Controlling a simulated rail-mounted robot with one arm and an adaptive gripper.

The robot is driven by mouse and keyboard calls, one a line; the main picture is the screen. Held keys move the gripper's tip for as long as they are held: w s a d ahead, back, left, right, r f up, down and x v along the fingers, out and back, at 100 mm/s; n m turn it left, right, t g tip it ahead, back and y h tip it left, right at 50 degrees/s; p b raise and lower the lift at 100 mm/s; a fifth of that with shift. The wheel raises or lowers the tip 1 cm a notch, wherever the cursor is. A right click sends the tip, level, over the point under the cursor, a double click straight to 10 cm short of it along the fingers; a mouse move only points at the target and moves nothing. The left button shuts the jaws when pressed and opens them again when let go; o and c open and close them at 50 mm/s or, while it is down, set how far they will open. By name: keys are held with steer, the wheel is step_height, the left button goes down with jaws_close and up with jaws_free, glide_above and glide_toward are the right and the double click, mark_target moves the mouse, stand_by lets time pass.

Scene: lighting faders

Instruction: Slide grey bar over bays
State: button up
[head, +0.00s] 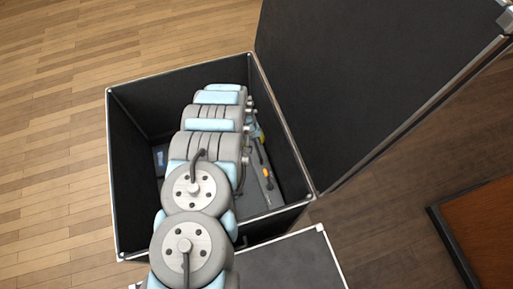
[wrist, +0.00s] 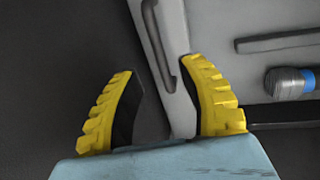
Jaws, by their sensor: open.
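My gripper (wrist: 160,68) is open in the wrist view, its two yellow fingers apart with dark inner pads. A long dark grey bar with a hooked end (wrist: 158,45) runs on a light grey surface, ahead of and near the right fingertip. A shorter grey bar (wrist: 280,42) lies to the right on the same panel. I cannot tell which is the task's grey bar, nor make out the bays. Nothing shows held. In the head view, my arm hides most of the grey panel (head: 272,190); only a bit of yellow finger (head: 259,133) shows beside the arm.
The panel is inside a deep black case (head: 130,125) with metal edges, its tall lid (head: 350,80) raised at right. An orange knob (head: 267,172) shows in the case. A grey and blue knob (wrist: 290,83) is right of my fingers. Dark floor is left of them.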

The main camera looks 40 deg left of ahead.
mark_target(257, 147)
steer(key=shift+w+d+f+b, duration=0.15)
steer(key=shift+f+b, duration=0.3)
steer(key=shift+f, duration=0.85)
steer(key=shift+w+d+f+b, duration=0.1)
steer(key=shift+w+f+b, duration=0.25)
steer(key=shift+f, duration=0.9)
steer(key=shift+s, duration=0.1)
jaws_close()
